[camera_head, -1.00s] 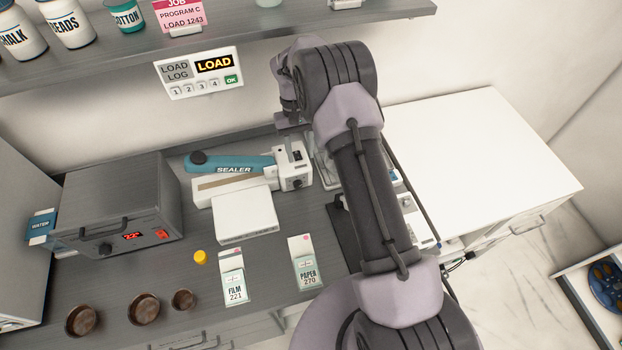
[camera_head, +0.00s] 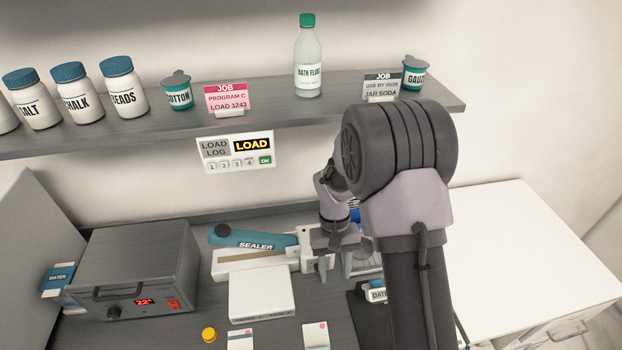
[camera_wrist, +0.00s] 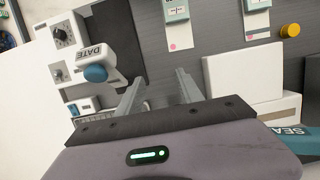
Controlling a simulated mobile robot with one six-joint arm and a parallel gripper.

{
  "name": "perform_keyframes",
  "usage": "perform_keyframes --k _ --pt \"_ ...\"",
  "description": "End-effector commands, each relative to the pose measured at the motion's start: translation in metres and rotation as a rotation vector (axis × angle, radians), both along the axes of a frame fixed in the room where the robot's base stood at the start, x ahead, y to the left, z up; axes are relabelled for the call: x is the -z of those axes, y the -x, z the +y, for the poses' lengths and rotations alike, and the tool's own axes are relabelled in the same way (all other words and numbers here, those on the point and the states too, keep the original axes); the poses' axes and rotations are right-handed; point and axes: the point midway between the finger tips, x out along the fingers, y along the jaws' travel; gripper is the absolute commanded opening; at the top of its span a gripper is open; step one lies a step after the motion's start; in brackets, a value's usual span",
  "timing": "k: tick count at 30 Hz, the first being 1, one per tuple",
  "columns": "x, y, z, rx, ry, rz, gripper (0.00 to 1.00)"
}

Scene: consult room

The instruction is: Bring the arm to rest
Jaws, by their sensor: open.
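My gripper (camera_head: 338,266) points down over the bench, near the right end of the sealer (camera_head: 255,245). Part of it is hidden behind my own arm in the head view. In the wrist view, the two fingers of my gripper (camera_wrist: 160,84) stand apart with nothing between them. The grey bench top shows beyond the fingers. A date stamp with a blue knob (camera_wrist: 95,73) lies to the left of the fingers in the wrist view. The white block (camera_wrist: 243,77) in front of the sealer is to their right.
A shelf (camera_head: 300,118) with jars, a bottle (camera_head: 307,65) and job cards runs above the bench. A load log panel (camera_head: 236,152) is on the wall. A grey heater box (camera_head: 135,270) stands at left. A white cabinet top (camera_head: 530,250) at right is bare.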

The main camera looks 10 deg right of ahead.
Motion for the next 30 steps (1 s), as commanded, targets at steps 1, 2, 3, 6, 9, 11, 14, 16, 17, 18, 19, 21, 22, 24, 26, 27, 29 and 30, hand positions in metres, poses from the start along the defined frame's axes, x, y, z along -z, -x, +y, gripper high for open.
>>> perform_keyframes --k 1,2,3,6,9,11,14,16,17,18,19,21,22,24,26,27,29,30 --pt "-0.003 -0.001 0.001 0.008 -0.001 -0.017 0.44" --pt "-0.007 -0.001 0.001 0.017 -0.003 -0.037 0.44" --pt "-0.016 -0.001 0.003 0.038 -0.006 -0.075 0.44" --pt "-0.049 0.016 0.010 0.115 -0.028 -0.214 0.44" --pt "-0.074 0.053 0.018 0.204 -0.066 -0.366 0.44" --pt "-0.081 0.081 0.023 0.254 -0.095 -0.454 0.44" --pt "-0.078 0.124 0.030 0.324 -0.144 -0.579 0.44" --pt "-0.072 0.147 0.034 0.359 -0.176 -0.645 0.44" --pt "-0.070 0.155 0.036 0.372 -0.187 -0.667 0.44" --pt "-0.067 0.163 0.037 0.385 -0.201 -0.691 0.44" --pt "-0.066 0.168 0.038 0.392 -0.208 -0.704 0.44" --pt "-0.065 0.174 0.039 0.403 -0.218 -0.724 0.44" --pt "-0.065 0.175 0.039 0.406 -0.221 -0.727 0.44" --pt "-0.066 0.176 0.039 0.406 -0.222 -0.728 0.44" --pt "-0.066 0.176 0.039 0.406 -0.222 -0.728 0.44" --pt "-0.066 0.176 0.039 0.406 -0.222 -0.728 0.44" --pt "-0.066 0.176 0.039 0.406 -0.222 -0.728 0.44" --pt "-0.066 0.176 0.039 0.406 -0.222 -0.728 0.44"
